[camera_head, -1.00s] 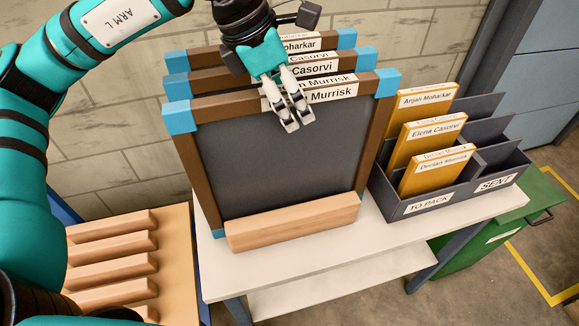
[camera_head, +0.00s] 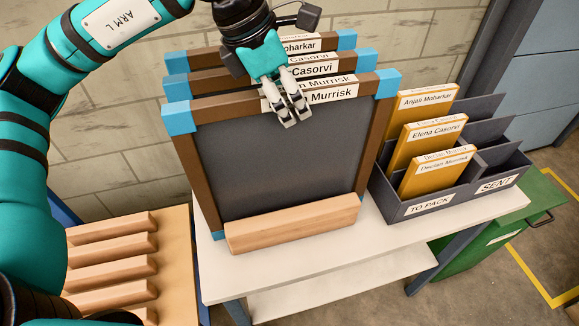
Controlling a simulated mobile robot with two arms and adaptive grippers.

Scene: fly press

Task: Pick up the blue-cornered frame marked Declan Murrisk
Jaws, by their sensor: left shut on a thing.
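The blue-cornered frame marked "Murrisk" (camera_head: 280,160) is the front one of three upright brown frames, with a dark panel and a label on its top bar. Its first name is partly hidden by my fingers. My left gripper (camera_head: 291,115) comes down from above and is shut on the top bar of this frame, near the middle. The frame stands upright behind a wooden ledge (camera_head: 292,222). Behind it stand the frame marked "Casorvi" (camera_head: 210,78) and a rear frame whose label reads "oharkar" (camera_head: 207,55). My right gripper is out of view.
A dark sorter (camera_head: 428,206) marked "TO PACK" and "SENT" holds orange folders (camera_head: 436,172) at right. A slotted wooden rack (camera_head: 115,260) stands at lower left. The white table (camera_head: 300,262) has a bare strip in front.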

